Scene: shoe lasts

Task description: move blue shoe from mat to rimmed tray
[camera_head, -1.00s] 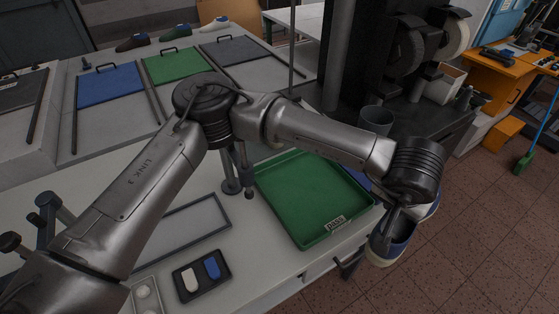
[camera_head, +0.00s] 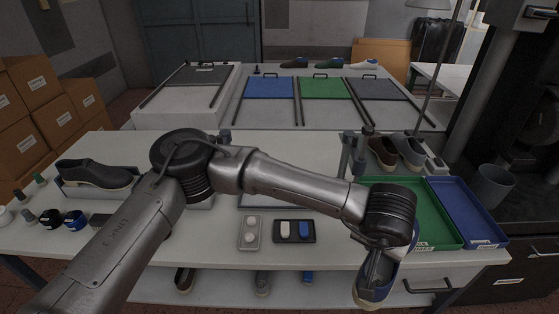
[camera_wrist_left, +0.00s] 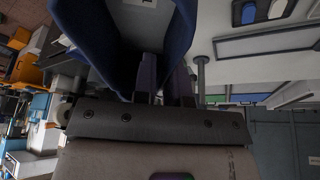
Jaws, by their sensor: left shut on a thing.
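The blue shoe (camera_head: 374,291), with a pale sole, hangs tilted from my left gripper (camera_head: 377,272) in front of the table's front edge. The left gripper is shut on it near its opening. In the left wrist view the shoe's blue upper (camera_wrist_left: 88,30) fills the top, with the gripper fingers (camera_wrist_left: 165,80) at its collar. The green rimmed tray (camera_head: 440,213) lies on the table behind the shoe, partly hidden by my left wrist. A blue rimmed tray (camera_head: 465,210) stands right beside it. A blue mat (camera_head: 269,88) on the back table is empty. My right gripper is not in view.
A grey shoe (camera_head: 411,150) and a brown shoe (camera_head: 383,151) stand behind the trays. A dark shoe (camera_head: 95,174) is at left. A small black dish (camera_head: 294,242) lies near the front edge. A grey bin (camera_head: 493,185) stands at right. Shoes lie on the lower shelf.

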